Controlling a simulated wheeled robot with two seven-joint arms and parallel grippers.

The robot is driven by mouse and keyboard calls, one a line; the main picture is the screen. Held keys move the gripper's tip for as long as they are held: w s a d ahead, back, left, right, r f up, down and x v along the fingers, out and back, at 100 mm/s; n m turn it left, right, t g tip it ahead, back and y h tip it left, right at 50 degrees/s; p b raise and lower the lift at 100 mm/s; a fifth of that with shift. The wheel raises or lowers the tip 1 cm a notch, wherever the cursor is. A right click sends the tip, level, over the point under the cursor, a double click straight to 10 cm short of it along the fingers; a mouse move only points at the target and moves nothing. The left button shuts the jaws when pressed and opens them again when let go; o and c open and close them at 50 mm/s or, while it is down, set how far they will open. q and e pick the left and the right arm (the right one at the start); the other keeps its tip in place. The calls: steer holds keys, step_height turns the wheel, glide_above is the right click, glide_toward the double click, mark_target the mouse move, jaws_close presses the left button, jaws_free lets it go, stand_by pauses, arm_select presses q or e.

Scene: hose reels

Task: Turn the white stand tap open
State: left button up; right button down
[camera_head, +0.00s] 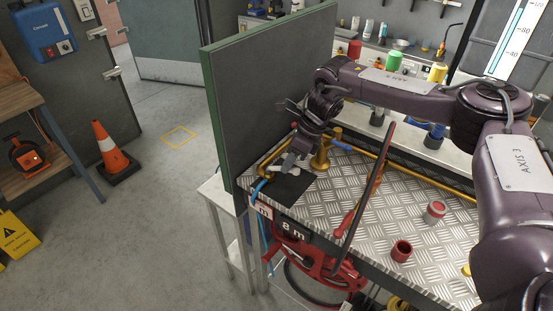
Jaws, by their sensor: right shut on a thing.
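My right gripper (288,166) reaches down from the right arm to the far left corner of the metal-topped bench (340,200). It is shut on a small white part, which looks like the handle of the white stand tap (302,168). The jaws hide much of it, so I cannot tell how far the handle is turned. A brass stand pipe (321,158) rises just right of the gripper, with a small blue lever (341,146) beside it. My left gripper is not in view.
A green-edged upright panel (240,110) stands close left of the gripper. A red hose reel (310,255) hangs at the bench front, with a dark bar (365,185) rising before the bench. A traffic cone (110,152) is on the floor.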

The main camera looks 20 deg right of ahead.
steer(key=c, duration=1.4)
jaws_free()
steer(key=shift+c, duration=0.2)
steer(key=b+v, duration=0.1)
steer(key=v, duration=0.6)
steer(key=shift+r, duration=0.4)
steer(key=shift+d, duration=0.1)
